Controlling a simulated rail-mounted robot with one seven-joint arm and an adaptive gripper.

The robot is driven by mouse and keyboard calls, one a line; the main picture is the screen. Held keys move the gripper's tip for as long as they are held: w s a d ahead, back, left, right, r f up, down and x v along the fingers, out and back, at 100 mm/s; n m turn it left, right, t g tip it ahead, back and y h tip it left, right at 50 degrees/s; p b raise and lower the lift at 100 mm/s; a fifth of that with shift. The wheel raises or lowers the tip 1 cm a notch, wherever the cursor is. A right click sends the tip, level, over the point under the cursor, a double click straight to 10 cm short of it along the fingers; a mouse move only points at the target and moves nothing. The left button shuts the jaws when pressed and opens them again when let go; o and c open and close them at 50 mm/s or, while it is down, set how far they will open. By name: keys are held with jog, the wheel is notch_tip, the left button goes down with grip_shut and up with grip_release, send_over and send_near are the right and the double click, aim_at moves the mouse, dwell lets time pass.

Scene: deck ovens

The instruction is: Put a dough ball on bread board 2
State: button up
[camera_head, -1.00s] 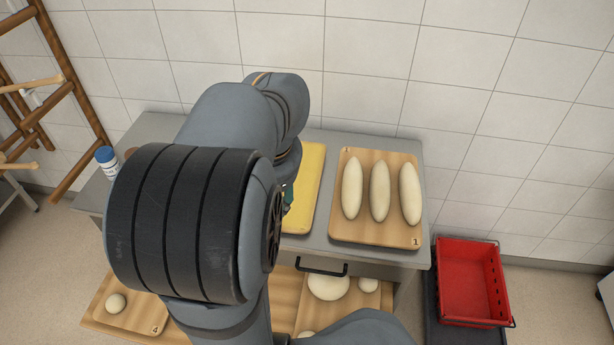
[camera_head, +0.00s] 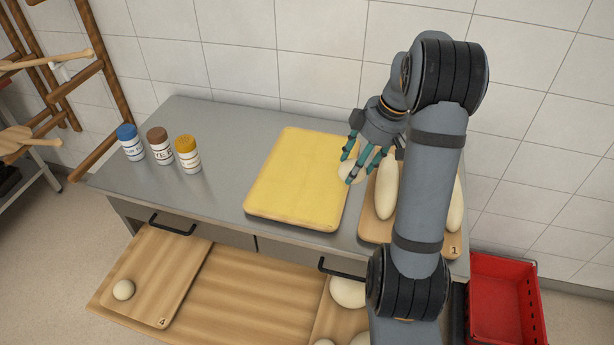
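My gripper (camera_head: 354,165) is above the gap between the yellow board (camera_head: 292,190) and board 1 (camera_head: 452,249). Its teal fingers are around a pale dough ball (camera_head: 349,171), which they partly cover. Another small dough ball (camera_head: 123,290) sits on board 4 (camera_head: 170,278), low on the left. At the bottom, a wooden board (camera_head: 327,322) with larger dough pieces (camera_head: 347,291) is cut by the frame edge and partly hidden by my arm. I see no board marked 2.
Long loaves (camera_head: 387,190) lie on board 1, partly behind my arm. Blue, brown and yellow-lidded jars (camera_head: 161,148) stand on the grey counter (camera_head: 228,135) at left. A red crate (camera_head: 507,300) is at lower right. A tiled wall closes the back.

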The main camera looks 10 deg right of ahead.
jog(key=shift+d+f+n, duration=0.15)
jog(key=shift+f+n, duration=0.25)
jog(key=shift+f, duration=0.15)
jog(key=w+a+f+p, duration=0.1)
jog(key=w+a+f, duration=0.1)
jog(key=a, duration=0.1)
jog(key=w+a+f+p, duration=0.1)
jog(key=w+a+f, duration=0.1)
jog(key=a, duration=0.1)
jog(key=w+a+f+p, duration=0.1)
jog(key=w+a+f, duration=0.1)
jog(key=a, duration=0.1)
jog(key=shift+w+f, duration=0.4)
notch_tip(320, 180, down, 4)
jog(key=shift+r+p, duration=0.1)
jog(key=shift+p, duration=0.75)
jog(key=shift+f, duration=0.2)
jog(key=shift+f, duration=0.15)
jog(key=o, duration=1)
